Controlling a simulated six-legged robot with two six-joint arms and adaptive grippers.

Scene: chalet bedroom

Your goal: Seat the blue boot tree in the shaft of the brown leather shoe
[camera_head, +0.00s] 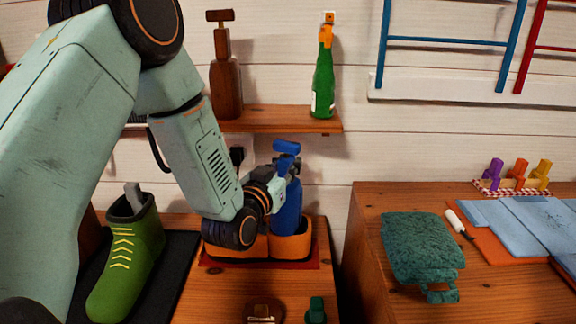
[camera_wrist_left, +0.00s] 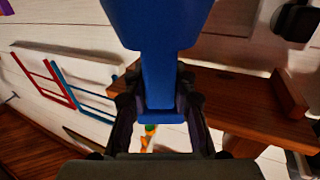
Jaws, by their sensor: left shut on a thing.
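The blue boot tree (camera_head: 288,212) stands upright over the right one of two orange-brown, open-topped holders (camera_head: 292,244). Its lower end is hidden by the rim, and I cannot tell how deep it sits. My left gripper (camera_head: 288,172) is shut on its narrow neck, below the blue handle. In the left wrist view the boot tree (camera_wrist_left: 160,65) fills the space between my fingers (camera_wrist_left: 160,105). I cannot make out a brown leather shoe with certainty; my left forearm hides part of the tabletop. My right gripper is not in view.
A green boot (camera_head: 128,255) with a grey piece in its shaft stands on a black mat at left. A wooden shelf (camera_head: 285,119) above holds a brown bottle-like thing (camera_head: 226,85) and a green bottle (camera_head: 323,85). A green cushion-like thing (camera_head: 420,243) lies on the right cabinet.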

